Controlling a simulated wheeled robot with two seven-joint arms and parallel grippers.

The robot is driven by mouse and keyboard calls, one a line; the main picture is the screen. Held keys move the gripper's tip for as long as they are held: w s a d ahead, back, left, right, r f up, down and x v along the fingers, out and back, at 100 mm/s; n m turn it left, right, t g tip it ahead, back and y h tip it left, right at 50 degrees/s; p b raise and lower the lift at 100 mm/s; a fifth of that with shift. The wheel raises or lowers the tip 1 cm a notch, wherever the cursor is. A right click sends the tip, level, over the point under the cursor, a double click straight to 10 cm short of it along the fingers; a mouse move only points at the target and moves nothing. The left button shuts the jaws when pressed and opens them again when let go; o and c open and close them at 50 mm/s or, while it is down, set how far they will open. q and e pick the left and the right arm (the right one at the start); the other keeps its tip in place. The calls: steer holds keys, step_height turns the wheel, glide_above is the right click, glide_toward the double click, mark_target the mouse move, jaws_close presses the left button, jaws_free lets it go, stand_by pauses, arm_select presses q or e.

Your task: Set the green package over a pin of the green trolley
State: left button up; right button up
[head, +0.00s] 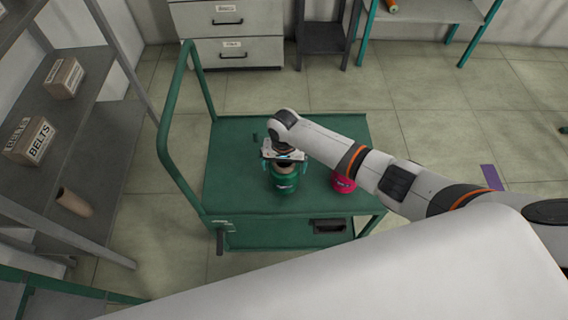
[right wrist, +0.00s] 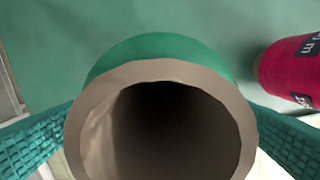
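The green package (head: 285,182) is over the front middle of the green trolley's deck (head: 235,165). It stands upright under my right gripper (head: 284,163), which comes down from above. In the right wrist view the green package (right wrist: 155,48) shows its pale tube end and dark hollow core, and the textured fingers of my right gripper (right wrist: 160,135) press against it on both sides. No pin shows inside the dark core. I cannot tell whether the package touches the deck. A small dark upright piece (head: 255,137), perhaps a pin, shows behind the gripper. My left gripper is not in view.
The trolley's tall handle (head: 165,130) rises at left. Shelves with boxes (head: 36,140) stand further left. The deck's back is clear.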

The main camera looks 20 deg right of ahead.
step_height(320, 180, up, 12)
stand_by(0.5)
